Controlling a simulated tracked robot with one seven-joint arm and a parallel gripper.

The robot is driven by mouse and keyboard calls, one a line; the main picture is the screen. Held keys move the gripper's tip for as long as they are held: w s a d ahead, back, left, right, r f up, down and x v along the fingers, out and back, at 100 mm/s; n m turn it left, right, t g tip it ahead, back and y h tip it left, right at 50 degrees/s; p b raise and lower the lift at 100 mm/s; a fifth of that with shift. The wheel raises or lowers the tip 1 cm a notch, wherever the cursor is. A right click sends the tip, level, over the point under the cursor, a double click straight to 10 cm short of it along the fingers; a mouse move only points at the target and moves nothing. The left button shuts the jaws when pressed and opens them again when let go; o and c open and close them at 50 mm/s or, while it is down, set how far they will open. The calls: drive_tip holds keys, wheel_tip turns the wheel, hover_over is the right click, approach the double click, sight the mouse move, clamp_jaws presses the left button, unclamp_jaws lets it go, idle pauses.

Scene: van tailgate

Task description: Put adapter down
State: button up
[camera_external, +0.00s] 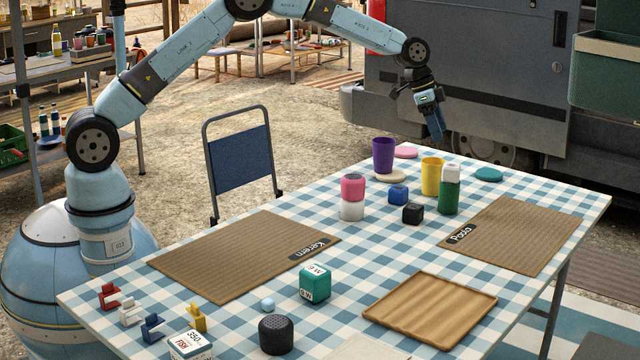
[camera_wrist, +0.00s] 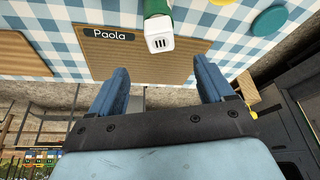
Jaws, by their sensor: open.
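The white block with dark slots (camera_wrist: 160,42), which looks like the adapter, also shows in the external view (camera_external: 451,173). It sits on top of a green cylinder (camera_external: 448,199) at the back right of the checkered table. My gripper (camera_external: 436,133) hangs above and beyond the table's far edge, apart from the block. In the wrist view my gripper (camera_wrist: 162,80) is open with nothing between its two blue fingers. The block lies beyond the fingertips there, roughly centred between them.
A yellow cup (camera_external: 431,177), a purple cup (camera_external: 383,156), a pink and white stack (camera_external: 352,198) and blue (camera_external: 398,194) and black (camera_external: 413,214) cubes stand nearby. The brown Paola mat (camera_external: 520,236) lies to the right. A wooden tray (camera_external: 430,308) is in front.

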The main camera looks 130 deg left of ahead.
drive_tip(key=w+d+r+m, duration=0.1)
drive_tip(key=w+d+r, duration=0.2)
drive_tip(key=d+r, duration=0.6)
drive_tip(key=w+d+r+m, duration=0.1)
drive_tip(key=w+d+r, duration=0.4)
drive_tip(key=d, duration=0.8)
drive_tip(key=s+d+r, duration=0.3)
drive_tip(key=d+r, duration=0.2)
drive_tip(key=d, duration=0.7)
drive_tip(key=s+d+r, duration=0.3)
drive_tip(key=d+r, duration=0.3)
drive_tip(key=d, duration=0.5)
drive_tip(key=s+d+r+m+t, duration=0.1)
drive_tip(key=s+d+r+m, duration=0.1)
drive_tip(key=s+d, duration=1.3)
drive_tip(key=s+d+f+h, duration=0.1)
drive_tip(key=s+d+f, duration=0.1)
drive_tip(key=s+d, duration=0.3)
drive_tip(key=s+d+f, duration=0.3)
drive_tip(key=s+d, duration=0.3)
drive_tip(key=s, duration=0.4)
drive_tip(key=shift+s+f+t+h, duration=0.25)
drive_tip(key=shift+s+t+h, duration=0.05)
drive_tip(key=shift+s+h, duration=0.1)
